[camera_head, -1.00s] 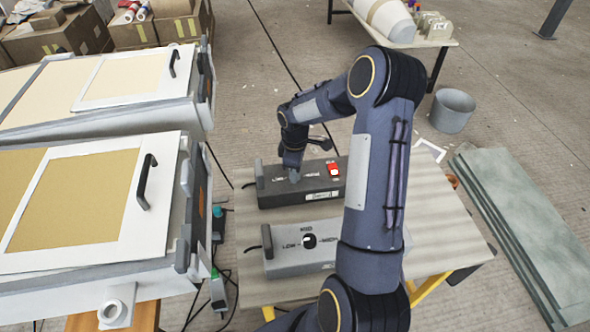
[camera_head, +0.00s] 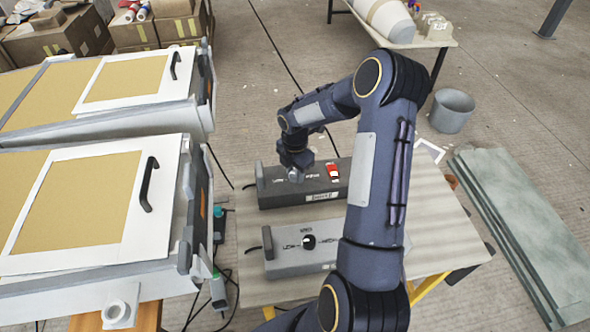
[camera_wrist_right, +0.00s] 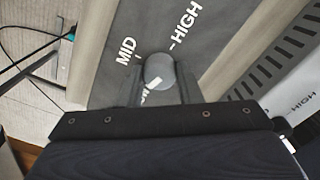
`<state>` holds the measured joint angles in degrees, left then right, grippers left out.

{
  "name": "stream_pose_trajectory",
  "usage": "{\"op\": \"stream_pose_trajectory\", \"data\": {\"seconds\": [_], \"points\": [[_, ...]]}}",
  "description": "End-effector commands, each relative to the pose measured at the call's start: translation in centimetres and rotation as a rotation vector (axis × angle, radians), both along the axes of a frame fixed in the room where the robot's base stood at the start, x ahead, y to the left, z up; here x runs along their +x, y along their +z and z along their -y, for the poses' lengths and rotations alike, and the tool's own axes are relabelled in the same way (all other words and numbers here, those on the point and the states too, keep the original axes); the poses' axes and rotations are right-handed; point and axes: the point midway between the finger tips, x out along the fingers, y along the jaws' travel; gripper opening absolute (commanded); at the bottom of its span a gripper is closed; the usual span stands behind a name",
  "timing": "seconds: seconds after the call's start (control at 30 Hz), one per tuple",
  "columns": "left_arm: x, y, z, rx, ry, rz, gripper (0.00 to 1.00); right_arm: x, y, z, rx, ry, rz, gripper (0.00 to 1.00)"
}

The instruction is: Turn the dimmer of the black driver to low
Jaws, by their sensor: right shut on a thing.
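The black driver (camera_head: 310,198) lies on the table, a long dark box with a red switch (camera_head: 333,172) at its right. My right gripper (camera_head: 296,176) is over its dimmer, left of the switch. In the right wrist view, the grey round dimmer knob (camera_wrist_right: 159,70) sits between the fingertips, and the gripper (camera_wrist_right: 160,82) is shut on it. MID shows to the knob's upper left and HIGH to its upper right. White marks show at the knob's lower left; I cannot tell which is the pointer. The LOW lettering is partly hidden there. My left gripper is out of view.
A grey driver (camera_head: 285,262) with its own dimmer lies nearer on the same table (camera_head: 445,225). Large moulds (camera_head: 80,200) stand close on the left, with cables on the floor between. A grey bucket (camera_head: 452,110) and stacked slabs (camera_head: 520,220) are at the right.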

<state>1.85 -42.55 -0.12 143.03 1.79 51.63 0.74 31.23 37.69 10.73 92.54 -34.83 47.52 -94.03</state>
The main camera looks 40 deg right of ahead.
Motion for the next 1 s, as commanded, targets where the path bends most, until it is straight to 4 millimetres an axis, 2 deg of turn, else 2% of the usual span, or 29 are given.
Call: {"op": "stream_pose_trajectory", "data": {"seconds": [0.4,1.0], "points": [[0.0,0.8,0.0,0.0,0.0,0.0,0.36,0.04,0.13,0.05,-0.001,0.25,0.002,0.09],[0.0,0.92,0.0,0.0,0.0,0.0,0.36,0.05,0.06,0.05,-0.002,0.313,0.002,0.09]]}}
